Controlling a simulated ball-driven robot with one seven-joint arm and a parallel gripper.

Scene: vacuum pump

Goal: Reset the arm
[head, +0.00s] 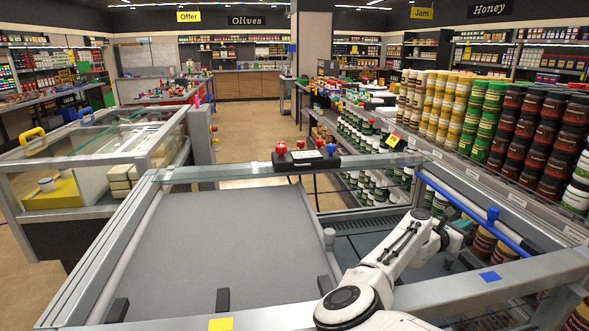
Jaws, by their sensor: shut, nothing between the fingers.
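My white arm rises from the bottom right of the head view and bends at a dark-ringed joint. My gripper (446,219) is small at the far end of the arm, beside the blue rail on the right of the glass-topped case. Its fingers are small and partly hidden by the wrist. It is shut and I see nothing held in it.
A metal-framed case with a grey panel (230,245) fills the front. A blue rail (470,215) runs along its right side, near the arm. Stacked jars (520,125) stand beyond it. A black control box with red knobs (306,158) sits on the far edge. Another glass case (95,150) stands left.

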